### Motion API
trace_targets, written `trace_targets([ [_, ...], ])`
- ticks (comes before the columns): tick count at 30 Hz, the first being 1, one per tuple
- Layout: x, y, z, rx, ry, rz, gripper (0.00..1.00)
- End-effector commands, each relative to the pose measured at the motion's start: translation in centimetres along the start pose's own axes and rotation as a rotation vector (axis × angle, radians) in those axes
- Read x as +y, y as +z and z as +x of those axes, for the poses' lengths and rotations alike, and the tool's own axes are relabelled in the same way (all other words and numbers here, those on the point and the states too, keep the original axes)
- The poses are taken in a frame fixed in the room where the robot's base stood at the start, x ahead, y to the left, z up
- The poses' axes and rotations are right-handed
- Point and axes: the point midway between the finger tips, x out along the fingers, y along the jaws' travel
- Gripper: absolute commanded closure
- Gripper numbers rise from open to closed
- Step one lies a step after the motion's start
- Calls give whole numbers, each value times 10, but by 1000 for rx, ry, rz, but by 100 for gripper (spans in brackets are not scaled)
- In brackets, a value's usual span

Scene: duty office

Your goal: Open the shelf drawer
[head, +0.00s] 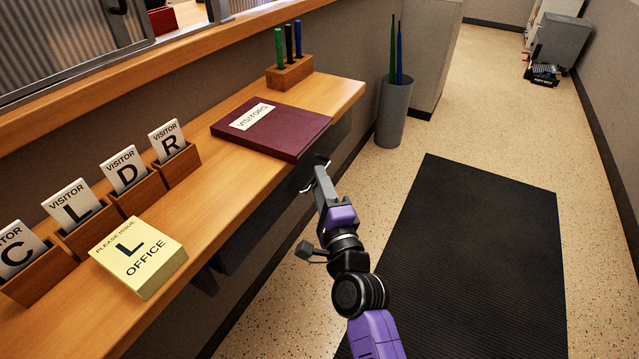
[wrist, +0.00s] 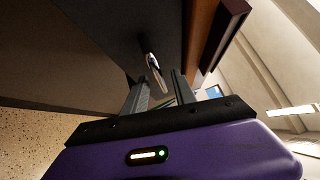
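The shelf drawer (head: 265,215) is a dark grey box under the wooden shelf (head: 225,175). Its front appears close to the shelf's edge, with no opening visible. A thin metal bar handle (head: 305,188) on its front shows on both sides of my gripper (head: 319,168). In the wrist view the handle (wrist: 153,66) runs into the gap between the two fingers of my gripper (wrist: 158,86). The fingers are apart, one on each side of the handle. I cannot tell whether either finger touches it. The drawer's inside is hidden.
A maroon visitors book (head: 285,140) lies on the shelf above the handle. A yellow note block (head: 138,256), card holders (head: 140,195) and a pen block (head: 290,73) also stand there. A grey bin (head: 393,115) stands beyond. A black mat (head: 480,250) covers clear floor at right.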

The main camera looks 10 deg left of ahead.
Motion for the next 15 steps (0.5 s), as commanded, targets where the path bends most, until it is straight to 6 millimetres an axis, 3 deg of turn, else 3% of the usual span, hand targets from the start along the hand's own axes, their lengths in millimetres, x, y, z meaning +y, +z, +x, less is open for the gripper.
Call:
trace_targets([
  [11, 0, 0, 5, 0, 0, -1, 70],
  [15, 0, 0, 5, 0, 0, -1, 97],
])
